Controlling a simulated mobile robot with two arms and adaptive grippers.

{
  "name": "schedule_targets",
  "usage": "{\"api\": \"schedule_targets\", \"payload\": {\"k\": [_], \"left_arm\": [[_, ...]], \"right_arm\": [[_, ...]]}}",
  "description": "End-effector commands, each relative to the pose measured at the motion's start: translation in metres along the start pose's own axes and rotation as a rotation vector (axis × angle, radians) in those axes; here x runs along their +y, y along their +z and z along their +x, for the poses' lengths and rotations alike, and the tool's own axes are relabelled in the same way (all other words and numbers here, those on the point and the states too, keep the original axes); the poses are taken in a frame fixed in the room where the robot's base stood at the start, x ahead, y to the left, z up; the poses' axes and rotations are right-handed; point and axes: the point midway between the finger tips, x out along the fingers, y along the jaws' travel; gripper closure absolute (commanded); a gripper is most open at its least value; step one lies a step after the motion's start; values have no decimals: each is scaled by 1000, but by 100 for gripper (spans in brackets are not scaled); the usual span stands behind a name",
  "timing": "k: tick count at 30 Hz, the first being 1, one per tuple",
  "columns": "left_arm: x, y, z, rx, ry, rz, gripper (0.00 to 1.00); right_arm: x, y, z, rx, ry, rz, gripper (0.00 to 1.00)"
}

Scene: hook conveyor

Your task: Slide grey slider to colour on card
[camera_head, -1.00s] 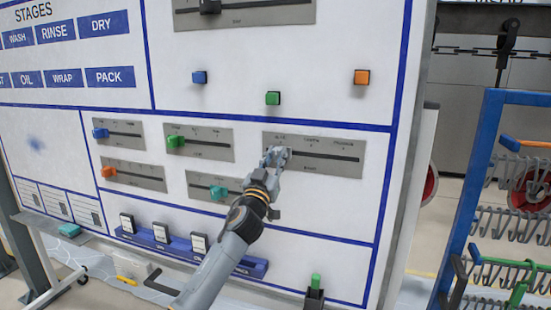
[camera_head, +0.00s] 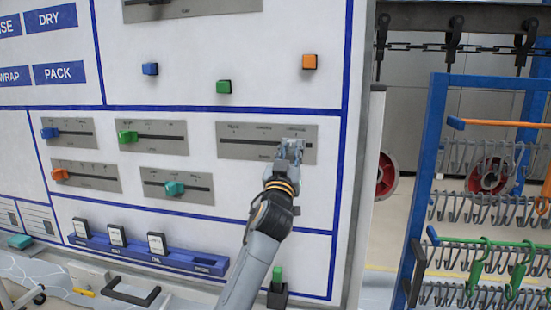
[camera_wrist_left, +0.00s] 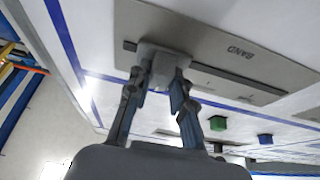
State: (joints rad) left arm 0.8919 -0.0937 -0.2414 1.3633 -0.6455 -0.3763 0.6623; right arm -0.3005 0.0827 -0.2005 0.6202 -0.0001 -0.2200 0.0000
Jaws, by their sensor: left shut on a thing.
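The grey slider (camera_wrist_left: 163,58) is a pale block on a grey plate marked BAND in the wrist view. In the head view this plate (camera_head: 228,149) has a dark slot and three small labels above it. My left gripper (camera_head: 290,150) is shut on the grey slider near the slot's right end, around the third label; its fingers mostly hide the slider there. In the wrist view the fingertips (camera_wrist_left: 160,82) close around the block. Several white cards, such as the rightmost one (camera_head: 157,243), stand in a blue rack; their print is too small to read. My right gripper is out of view.
Other slider plates carry blue (camera_head: 48,132), green (camera_head: 128,137), orange (camera_head: 60,174) and teal (camera_head: 174,188) knobs, left of my arm. Blue, green and orange buttons (camera_head: 309,62) sit above. A blue rack with hooks (camera_head: 424,190) stands right of the board.

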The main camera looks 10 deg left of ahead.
Motion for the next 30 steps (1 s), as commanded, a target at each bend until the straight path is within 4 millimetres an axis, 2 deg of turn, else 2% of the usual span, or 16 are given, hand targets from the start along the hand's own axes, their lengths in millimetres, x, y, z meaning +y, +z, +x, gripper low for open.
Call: {"api": "schedule_targets", "payload": {"k": [8, 16, 17, 20, 30], "left_arm": [[8, 1, 0, -2, 0, 3, 100], [9, 1, 0, -2, 2, 2, 100], [9, 1, 0, -2, 2, 1, 74], [9, 1, 0, -2, 2, 1, 55], [7, 0, -2, -1, -1, 2, 55]], "right_arm": [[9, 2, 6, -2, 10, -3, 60], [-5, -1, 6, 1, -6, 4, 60], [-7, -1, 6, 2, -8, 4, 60], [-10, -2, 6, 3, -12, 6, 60], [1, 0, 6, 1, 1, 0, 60]]}}
